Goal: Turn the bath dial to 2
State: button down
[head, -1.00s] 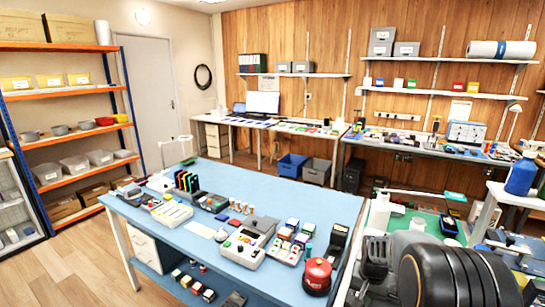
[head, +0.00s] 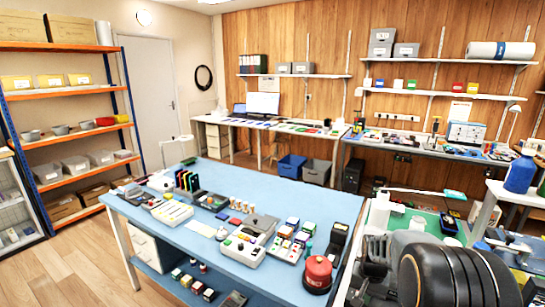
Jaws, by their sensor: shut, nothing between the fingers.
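No dial marked as the bath's can be picked out at this size. A white box with a grey top and coloured buttons (head: 246,243) sits on the front middle of the blue table (head: 285,193); whether it is the bath, I cannot tell. Large dark rounded parts of my own arm fill the lower right corner and hide what lies behind them. My gripper does not show.
A red round canister (head: 317,272) stands at the table's front right, near small coloured boxes (head: 286,239). A green-topped bench (head: 408,222) lies to the right, with a blue bottle (head: 520,175) beyond. Wooden floor (head: 70,260) is clear at the left.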

jog(key=shift+s+a+f, duration=0.1)
jog(key=shift+a+f, duration=0.4)
jog(key=shift+f, duration=0.1)
jog(key=shift+a, duration=0.2)
jog(key=shift+w+a, duration=0.4)
jog(key=shift+a, duration=0.05)
jog(key=shift+s+a, duration=0.15)
jog(key=shift+a, duration=0.05)
dwell(0.5)
jog(key=shift+p, duration=0.35)
jog(key=shift+a+r+p, duration=0.2)
jog(key=shift+r+p, duration=0.3)
jog(key=shift+r, duration=0.1)
jog(key=r+p, duration=0.2)
jog(key=r, duration=0.1)
jog(key=r+p, duration=0.1)
jog(key=r, duration=0.1)
jog(key=shift+w+d+p, duration=0.25)
jog(key=shift+p, duration=0.05)
